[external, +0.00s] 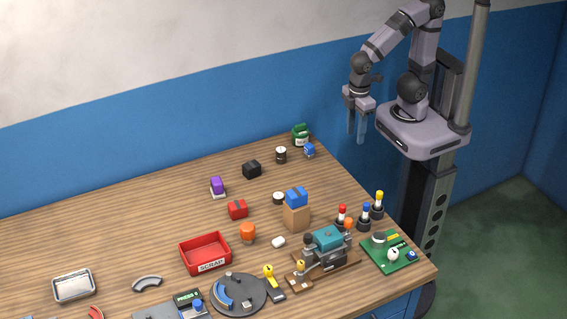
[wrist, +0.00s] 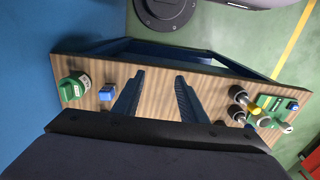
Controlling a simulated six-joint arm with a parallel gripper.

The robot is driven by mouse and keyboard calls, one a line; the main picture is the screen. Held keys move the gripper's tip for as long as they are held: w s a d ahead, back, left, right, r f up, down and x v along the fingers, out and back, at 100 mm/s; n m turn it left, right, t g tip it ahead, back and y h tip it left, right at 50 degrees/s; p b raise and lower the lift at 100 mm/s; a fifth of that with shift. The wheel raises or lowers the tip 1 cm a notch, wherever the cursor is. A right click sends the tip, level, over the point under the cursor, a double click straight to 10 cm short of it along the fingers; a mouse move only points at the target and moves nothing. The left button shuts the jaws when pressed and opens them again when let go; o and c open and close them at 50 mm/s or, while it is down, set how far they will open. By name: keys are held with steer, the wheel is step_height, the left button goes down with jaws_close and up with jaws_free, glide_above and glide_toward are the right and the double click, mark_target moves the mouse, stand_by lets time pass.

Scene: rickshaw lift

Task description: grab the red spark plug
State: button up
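The red spark plug (external: 342,213) stands upright in a dark round holder near the right side of the table in the external view. A blue-topped one (external: 365,212) and a yellow-topped one (external: 379,199) stand in similar holders to its right. My gripper (external: 357,130) hangs above and beyond the table's far right edge, well away from the red plug. Its two fingers point down, apart and empty. In the wrist view my gripper (wrist: 160,78) is open, with bare wood between the fingers. Dark holders with a yellow top (wrist: 253,109) show there on the right; I cannot make out the red top.
A teal-topped machine (external: 328,241) stands in front of the plugs, and a green circuit board (external: 405,258) lies at the right. A blue block on a wooden block (external: 296,216) stands left of the plugs. A green jar (external: 301,134) and a small blue cube (external: 310,150) sit at the far corner.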

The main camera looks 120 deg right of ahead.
steer(key=w+a+r+t+y+b, duration=0.25)
steer(key=w+a, duration=0.25)
steer(key=a, duration=0.5)
steer(key=w+a+r+n+t+y+b, duration=0.1)
steer(key=w+a+r+t+b, duration=0.1)
steer(key=w+a+t, duration=0.5)
steer(key=w+a+r+t+y+b, duration=0.15)
steer(key=w+a, duration=0.25)
steer(key=a, duration=0.8)
steer(key=s+d+f+m+t+h+b, duration=0.2)
steer(key=s+d+f+m+h+b, duration=0.15)
steer(key=s+h, duration=0.4)
glide_toward(342, 216)
steer(key=w+d, duration=0.2)
steer(key=w, duration=0.2)
steer(key=shift+s+r+n+b, duration=0.1)
steer(key=shift+r+n+b, duration=0.15)
steer(key=shift+n+b, duration=0.2)
